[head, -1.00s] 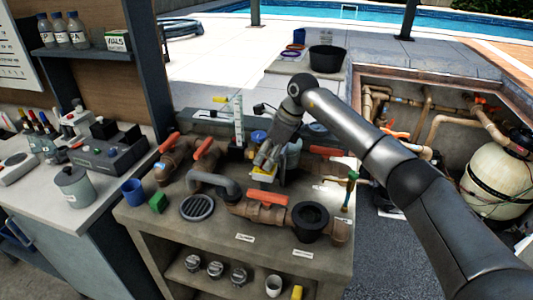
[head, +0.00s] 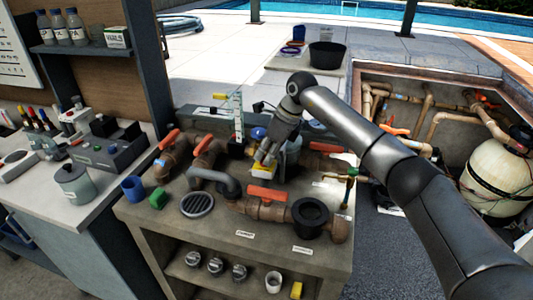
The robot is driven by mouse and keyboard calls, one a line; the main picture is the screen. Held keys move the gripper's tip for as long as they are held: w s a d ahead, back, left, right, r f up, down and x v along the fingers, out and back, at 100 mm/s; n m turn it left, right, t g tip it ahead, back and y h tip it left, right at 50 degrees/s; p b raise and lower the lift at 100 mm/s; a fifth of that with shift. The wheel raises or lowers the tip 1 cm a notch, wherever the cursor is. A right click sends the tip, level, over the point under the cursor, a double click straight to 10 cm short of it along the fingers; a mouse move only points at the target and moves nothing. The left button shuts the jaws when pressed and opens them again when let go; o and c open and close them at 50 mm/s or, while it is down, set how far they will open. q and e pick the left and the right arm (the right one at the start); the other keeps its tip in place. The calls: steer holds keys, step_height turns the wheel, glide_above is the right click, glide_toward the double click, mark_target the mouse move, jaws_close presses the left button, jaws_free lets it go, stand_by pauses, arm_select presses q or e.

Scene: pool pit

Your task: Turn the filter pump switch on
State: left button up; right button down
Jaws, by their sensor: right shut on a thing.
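My right gripper (head: 265,159) reaches down over the pipe bench (head: 230,238) from the right. Its fingers are shut on a small yellow piece (head: 263,169) among the pipes, in front of a blue-topped part. The fingers hide much of this piece, and I cannot tell whether it is the filter pump switch or which way it is set. No readable label marks the switch in this view. My left gripper is not in view.
Pipes with orange handles (head: 267,193) and a black ring fitting (head: 311,213) crowd the bench around the gripper. A grey control box (head: 108,151) sits on the left counter. The pit holds a cream tank (head: 497,178).

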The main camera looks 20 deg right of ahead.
steer(key=shift+f, duration=0.1)
steer(key=m+t+h+b, duration=0.1)
steer(key=m+b, duration=0.1)
steer(key=m, duration=0.2)
steer(key=shift+s+a+f, duration=0.1)
steer(key=m+h+b, duration=0.1)
steer(key=m, duration=0.1)
steer(key=m+h+b, duration=0.1)
steer(key=m, duration=0.1)
steer(key=shift+a+m+t, duration=0.15)
steer(key=shift+m+t, duration=0.15)
steer(key=shift+t, duration=0.1)
steer(key=m+h+b, duration=0.1)
steer(key=m+b, duration=0.2)
steer(key=m, duration=0.1)
steer(key=shift+a+m+h, duration=0.1)
steer(key=shift+m+h, duration=0.2)
steer(key=shift+h, duration=0.1)
steer(key=m+b, duration=0.1)
steer(key=m, duration=0.1)
steer(key=m+h+b, duration=0.1)
steer(key=m, duration=0.1)
steer(key=shift+g+h, duration=0.3)
steer(key=shift+g, duration=0.1)
steer(key=shift+m, duration=0.3)
steer(key=c, duration=1.4)
jaws_free()
steer(key=shift+c, duration=0.2)
